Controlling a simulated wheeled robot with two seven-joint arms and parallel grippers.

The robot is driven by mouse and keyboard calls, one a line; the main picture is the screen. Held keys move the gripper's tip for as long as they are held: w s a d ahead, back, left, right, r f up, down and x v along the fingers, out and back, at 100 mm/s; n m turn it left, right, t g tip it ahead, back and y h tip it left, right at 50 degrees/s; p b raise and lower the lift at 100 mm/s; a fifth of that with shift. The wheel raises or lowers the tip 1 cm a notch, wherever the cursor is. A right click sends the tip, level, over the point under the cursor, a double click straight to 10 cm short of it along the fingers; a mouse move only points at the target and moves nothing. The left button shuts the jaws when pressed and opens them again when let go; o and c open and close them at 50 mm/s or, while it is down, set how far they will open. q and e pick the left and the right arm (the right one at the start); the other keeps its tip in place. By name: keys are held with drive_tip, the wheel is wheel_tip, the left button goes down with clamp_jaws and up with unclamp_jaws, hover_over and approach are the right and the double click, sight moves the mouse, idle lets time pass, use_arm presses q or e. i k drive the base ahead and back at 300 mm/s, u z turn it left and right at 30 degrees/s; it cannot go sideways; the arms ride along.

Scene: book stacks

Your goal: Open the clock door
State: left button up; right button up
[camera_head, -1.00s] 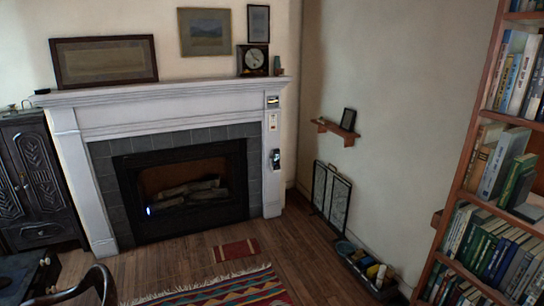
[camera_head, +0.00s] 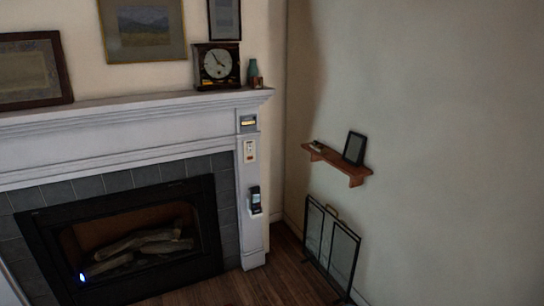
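A dark square mantel clock (camera_head: 217,66) with a round pale dial stands near the right end of the white mantel shelf (camera_head: 130,110). Its front faces me, and its door looks closed, though the detail is small. Neither of my grippers shows in the head view.
A small green vase (camera_head: 253,72) stands just right of the clock. Framed pictures hang or lean behind the mantel. Below are the fireplace (camera_head: 130,245) and a folding screen (camera_head: 331,248). A small wooden wall shelf (camera_head: 338,164) juts from the right wall. Some wooden floor (camera_head: 285,270) is clear.

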sight(237, 49)
drive_tip(key=u, duration=0.25)
drive_tip(key=i, duration=2)
drive_tip(key=u, duration=0.3)
